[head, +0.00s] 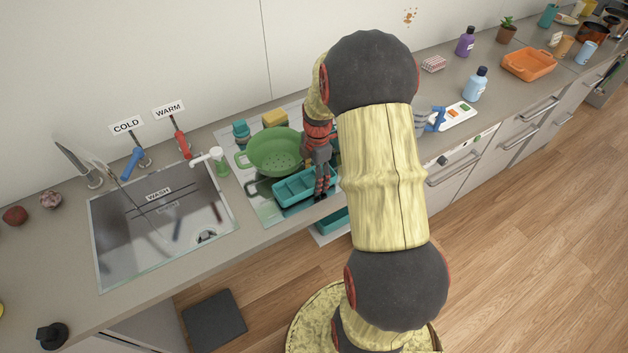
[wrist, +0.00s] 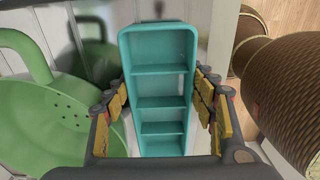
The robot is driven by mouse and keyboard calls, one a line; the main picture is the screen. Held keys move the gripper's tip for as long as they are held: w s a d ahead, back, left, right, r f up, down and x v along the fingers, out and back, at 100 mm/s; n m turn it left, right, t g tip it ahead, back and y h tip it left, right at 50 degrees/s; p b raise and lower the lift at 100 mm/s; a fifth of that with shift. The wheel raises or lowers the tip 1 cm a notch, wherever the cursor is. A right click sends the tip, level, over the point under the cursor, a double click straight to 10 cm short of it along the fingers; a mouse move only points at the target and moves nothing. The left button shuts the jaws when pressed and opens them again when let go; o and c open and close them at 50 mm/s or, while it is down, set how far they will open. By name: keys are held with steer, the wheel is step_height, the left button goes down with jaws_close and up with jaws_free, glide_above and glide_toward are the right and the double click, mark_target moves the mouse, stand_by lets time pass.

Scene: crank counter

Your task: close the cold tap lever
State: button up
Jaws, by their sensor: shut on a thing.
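The cold tap lever (head: 131,163) is blue and sits behind the sink, under a COLD sign (head: 126,126). It slants down toward the front left; whether it is open or closed I cannot tell. My gripper (head: 323,190) is far to its right, over the drying area. It is shut on a teal divided tray (head: 292,191). In the wrist view, the tray (wrist: 160,88) stands between the two yellow-padded fingers of my gripper (wrist: 162,88). Whether the tray still rests on the surface is unclear.
The sink (head: 135,235) has a thin spout over it. A red lever (head: 182,144) stands under the WARM sign (head: 169,110). A green colander (head: 272,150) is beside the tray, with a yellow sponge (head: 274,117) behind. A green-and-white bottle (head: 219,163) stands at the sink's right edge.

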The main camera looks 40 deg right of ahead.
steer(key=shift+f, duration=0.3)
steer(key=shift+f, duration=0.2)
steer(key=o, duration=0.9)
